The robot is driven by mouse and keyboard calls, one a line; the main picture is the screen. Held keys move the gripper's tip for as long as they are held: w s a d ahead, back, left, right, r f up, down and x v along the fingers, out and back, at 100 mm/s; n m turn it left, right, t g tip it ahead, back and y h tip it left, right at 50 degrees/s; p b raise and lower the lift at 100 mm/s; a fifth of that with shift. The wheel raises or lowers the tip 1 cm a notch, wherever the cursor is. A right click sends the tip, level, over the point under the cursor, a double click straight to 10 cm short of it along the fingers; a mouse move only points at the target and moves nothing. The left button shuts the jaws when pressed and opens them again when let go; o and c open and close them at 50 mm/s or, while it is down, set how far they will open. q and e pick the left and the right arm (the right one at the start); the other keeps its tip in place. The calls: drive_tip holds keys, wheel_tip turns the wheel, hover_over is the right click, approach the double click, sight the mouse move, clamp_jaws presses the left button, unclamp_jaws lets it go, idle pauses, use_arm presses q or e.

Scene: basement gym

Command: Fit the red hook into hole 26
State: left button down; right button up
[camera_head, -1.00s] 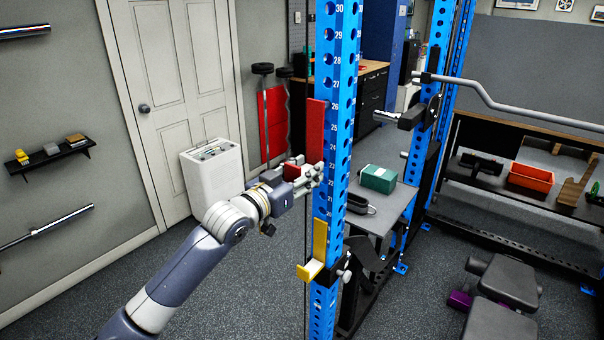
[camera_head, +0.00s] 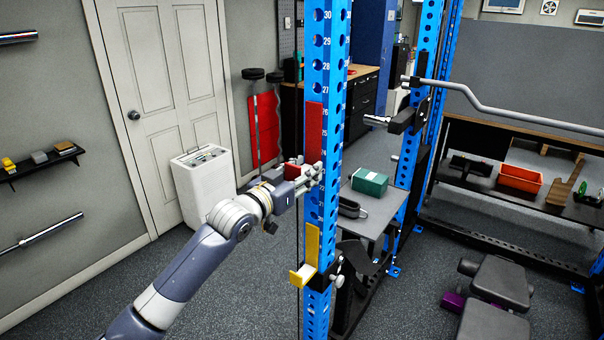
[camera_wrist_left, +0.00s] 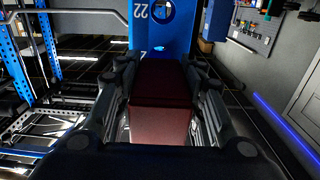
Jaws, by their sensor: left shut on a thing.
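The red hook (camera_head: 314,130) stands upright along the near blue post (camera_head: 322,210). Its tall red plate covers part of the numbered face, with its top just below the number 27, near the level of 26. Hole 26 itself looks hidden behind the plate. My left gripper (camera_head: 312,172) is shut on the lower, jutting part of the red hook, beside the post. In the left wrist view the red hook (camera_wrist_left: 160,120) sits between both fingers, against the blue post (camera_wrist_left: 150,35), where a hole and the number 22 show. I cannot tell whether its pin is seated. My right gripper is out of view.
A yellow hook (camera_head: 309,262) sits lower on the same post. Behind the post are a grey table (camera_head: 385,210) with a green box (camera_head: 370,182) and a second blue post (camera_head: 408,165) with a black holder. A white bin (camera_head: 203,185) stands by the door.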

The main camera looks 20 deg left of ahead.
use_arm(q)
drive_tip(key=shift+w+r, duration=0.1)
drive_tip(key=shift+r, duration=0.1)
drive_tip(key=c, duration=1)
unclamp_jaws()
drive_tip(key=shift+d, duration=0.1)
drive_tip(key=shift+f, duration=0.1)
drive_tip(key=shift+f, duration=0.25)
drive_tip(key=v, duration=1.2)
drive_tip(key=shift+r, duration=0.2)
